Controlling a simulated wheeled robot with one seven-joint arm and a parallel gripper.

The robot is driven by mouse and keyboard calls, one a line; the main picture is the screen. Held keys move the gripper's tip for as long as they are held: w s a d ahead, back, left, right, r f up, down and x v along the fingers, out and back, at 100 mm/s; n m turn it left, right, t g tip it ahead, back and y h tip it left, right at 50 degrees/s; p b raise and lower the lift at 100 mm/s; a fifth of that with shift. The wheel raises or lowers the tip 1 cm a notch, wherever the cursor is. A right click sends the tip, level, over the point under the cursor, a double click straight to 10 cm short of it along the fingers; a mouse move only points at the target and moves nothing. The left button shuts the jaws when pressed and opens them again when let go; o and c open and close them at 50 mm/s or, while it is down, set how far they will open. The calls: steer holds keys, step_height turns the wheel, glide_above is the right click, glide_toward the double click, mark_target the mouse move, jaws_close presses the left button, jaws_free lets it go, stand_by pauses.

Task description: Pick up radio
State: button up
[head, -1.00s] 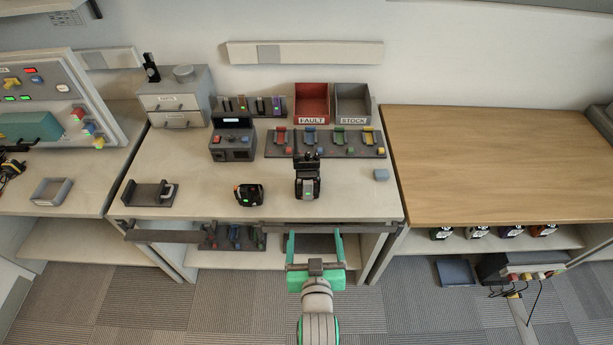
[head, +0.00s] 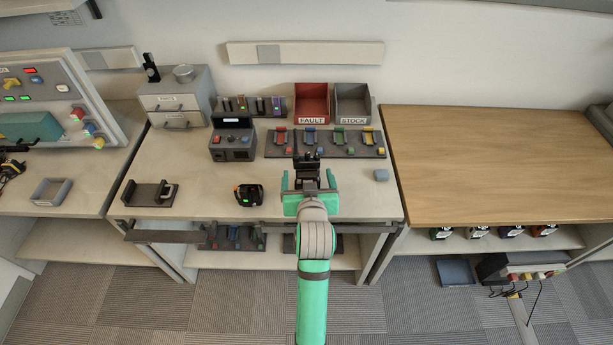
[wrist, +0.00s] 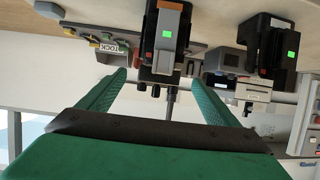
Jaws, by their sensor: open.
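A black radio (head: 307,166) stands on the pale workbench, mostly hidden behind my gripper in the head view. In the wrist view, which looks upside down, the radio (wrist: 164,40) shows a green screen and knobs. My open green gripper (head: 308,176) is at the radio, one finger to each side in the head view. In the wrist view the radio is between and just beyond the gripper's fingertips (wrist: 158,78); I cannot tell if they touch it. A second black device (head: 248,195) with a green screen lies to the left; it also shows in the wrist view (wrist: 268,45).
Behind are a grey console (head: 232,143), a rack of coloured handsets (head: 325,150), a red FAULT bin (head: 311,118) and a grey STOCK bin (head: 352,118). A dark cradle (head: 150,193) is at left. A small blue-grey block (head: 381,175) is at right.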

mark_target(307, 166)
steer(key=shift+x, duration=3.05)
steer(key=shift+r, duration=0.15)
steer(key=c, duration=1.5)
steer(key=shift+o, duration=0.2)
steer(key=shift+r, duration=0.1)
step_height(307, 166, up, 23)
steer(key=shift+r, duration=0.15)
